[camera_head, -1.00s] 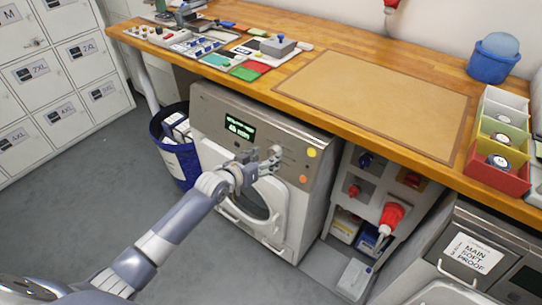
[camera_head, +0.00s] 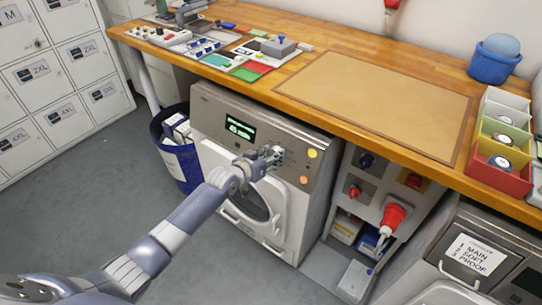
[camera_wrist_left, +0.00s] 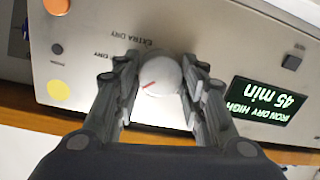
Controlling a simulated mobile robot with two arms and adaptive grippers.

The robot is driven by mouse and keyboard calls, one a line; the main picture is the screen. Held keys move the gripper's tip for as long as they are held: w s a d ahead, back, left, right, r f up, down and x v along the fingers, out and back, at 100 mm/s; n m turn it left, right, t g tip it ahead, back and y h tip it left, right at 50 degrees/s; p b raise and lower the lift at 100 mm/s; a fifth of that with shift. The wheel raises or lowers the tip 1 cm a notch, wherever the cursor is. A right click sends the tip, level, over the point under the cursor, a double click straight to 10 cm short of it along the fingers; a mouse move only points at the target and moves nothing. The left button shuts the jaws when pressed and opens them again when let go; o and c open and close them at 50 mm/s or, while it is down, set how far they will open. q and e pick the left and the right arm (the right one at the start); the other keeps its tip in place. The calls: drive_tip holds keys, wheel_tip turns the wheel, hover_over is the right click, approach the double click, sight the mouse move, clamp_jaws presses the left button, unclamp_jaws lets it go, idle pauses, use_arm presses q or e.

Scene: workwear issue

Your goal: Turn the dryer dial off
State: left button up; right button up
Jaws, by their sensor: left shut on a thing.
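The dryer (camera_head: 310,195) stands under the workbench, its round door on the front. Its dial (camera_wrist_left: 160,77) is a white round knob with a red pointer line, seen in the left wrist view. "EXTRA DRY" and another "DRY" label are printed beside it. The lit display (camera_wrist_left: 265,108) reads "IRON DRY HIGH 45 min" and shows green in the head view (camera_head: 239,129). My left gripper (camera_wrist_left: 160,85) is shut on the dial, one finger on each side. In the head view, the left gripper (camera_head: 265,155) is at the dryer's panel and hides the dial. My right gripper is not in view.
Orange and yellow round buttons (camera_head: 312,154) sit right of the dial. A red plug (camera_head: 394,215) sticks out from the socket panel to the right. The wooden workbench (camera_head: 350,60) overhangs the dryer. A blue bin (camera_head: 180,165) stands left of it.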

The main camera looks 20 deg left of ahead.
use_arm(q)
drive_tip(key=shift+n, duration=0.4)
drive_tip(key=shift+a+n+g+h+p, duration=0.1)
drive_tip(key=shift+n+g+h+p, duration=0.3)
drive_tip(key=shift+n, duration=3.3)
drive_tip(key=o, duration=1.1)
drive_tip(key=shift+c, duration=0.2)
drive_tip(key=v, duration=1.2)
drive_tip(key=shift+f, duration=0.2)
